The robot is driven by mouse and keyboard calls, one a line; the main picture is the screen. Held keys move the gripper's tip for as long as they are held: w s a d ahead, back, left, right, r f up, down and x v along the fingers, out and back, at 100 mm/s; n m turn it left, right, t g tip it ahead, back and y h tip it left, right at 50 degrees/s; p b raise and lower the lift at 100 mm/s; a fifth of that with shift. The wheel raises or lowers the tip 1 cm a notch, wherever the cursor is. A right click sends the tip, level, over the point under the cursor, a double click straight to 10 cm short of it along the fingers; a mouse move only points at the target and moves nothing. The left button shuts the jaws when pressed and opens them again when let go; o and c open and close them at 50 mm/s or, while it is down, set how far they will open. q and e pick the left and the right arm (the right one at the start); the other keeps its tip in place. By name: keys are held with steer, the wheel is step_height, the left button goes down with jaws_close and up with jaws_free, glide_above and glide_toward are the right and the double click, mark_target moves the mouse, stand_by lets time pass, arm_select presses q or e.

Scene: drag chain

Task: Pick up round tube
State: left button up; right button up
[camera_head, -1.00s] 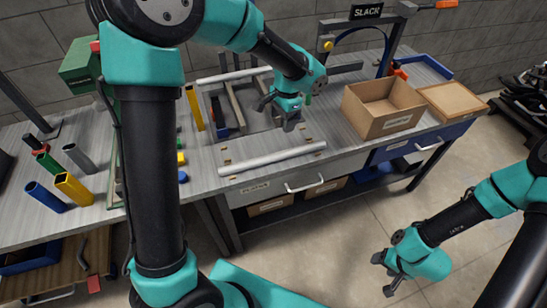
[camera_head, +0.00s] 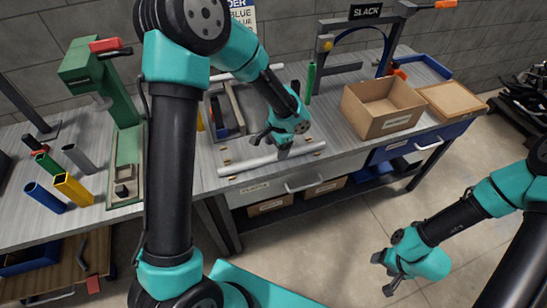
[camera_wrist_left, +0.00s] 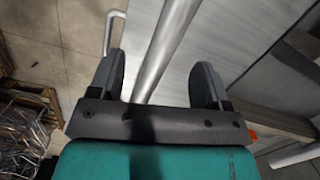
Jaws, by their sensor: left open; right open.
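A silver round tube (camera_head: 237,166) lies along the front edge of the bench, resting across small brown supports. My left gripper (camera_head: 270,147) is open, low over the middle of this tube and hiding part of it. In the left wrist view the tube (camera_wrist_left: 168,40) runs lengthwise between the spread fingers of my left gripper (camera_wrist_left: 158,65), with a gap to either side. Contact cannot be told. My right gripper (camera_head: 384,274) is open and empty, in front of the bench over the floor.
A green press (camera_head: 100,75) stands at left. Coloured tubes, including blue (camera_head: 45,197) and yellow (camera_head: 73,189), stand near the left front. A cardboard box (camera_head: 382,107) sits right of my left gripper. A frame marked SLACK (camera_head: 388,45) rises behind. A green rod (camera_head: 310,82) stands nearby.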

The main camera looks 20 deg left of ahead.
mark_target(274, 154)
arm_select(q)
steer(key=shift+s+a+f, duration=0.1)
steer(key=shift+a+f, duration=0.1)
steer(key=shift+f, duration=0.65)
steer(key=shift+w+a+f, duration=0.1)
steer(key=shift+a+f, duration=0.05)
steer(key=shift+f, duration=0.7)
steer(key=shift+s+a+f, duration=0.1)
steer(key=shift+a+f, duration=0.1)
steer(key=shift+f, duration=0.65)
steer(key=c, duration=1.1)
steer(key=shift+c, duration=0.2)
